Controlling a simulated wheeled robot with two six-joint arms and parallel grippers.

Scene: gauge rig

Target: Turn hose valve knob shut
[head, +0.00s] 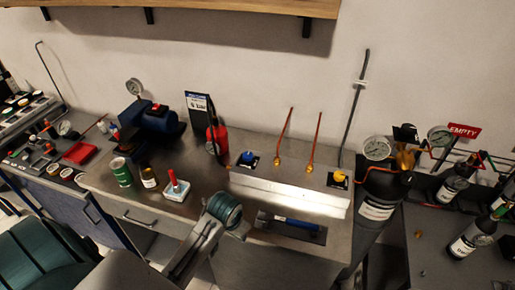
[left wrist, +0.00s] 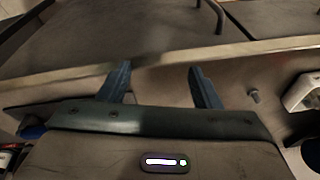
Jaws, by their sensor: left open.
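A blue knob (head: 248,157) and a yellow knob (head: 338,177) sit on dark plates at the back of the bench (head: 210,180). Two thin copper-coloured rods (head: 313,145) with brass feet stand between them. I cannot tell which knob is the hose valve's. One of my arms reaches up from the bottom of the head view, in front of the bench; its fingers cannot be made out there. In the left wrist view my left gripper (left wrist: 160,84) is open, its two fingers spread with nothing between them. No valve knob can be recognised in that view.
A red cylinder (head: 216,140) is behind. A blue-handled tool (head: 293,223) lies near the front edge. Gauges and bottles crowd the right.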

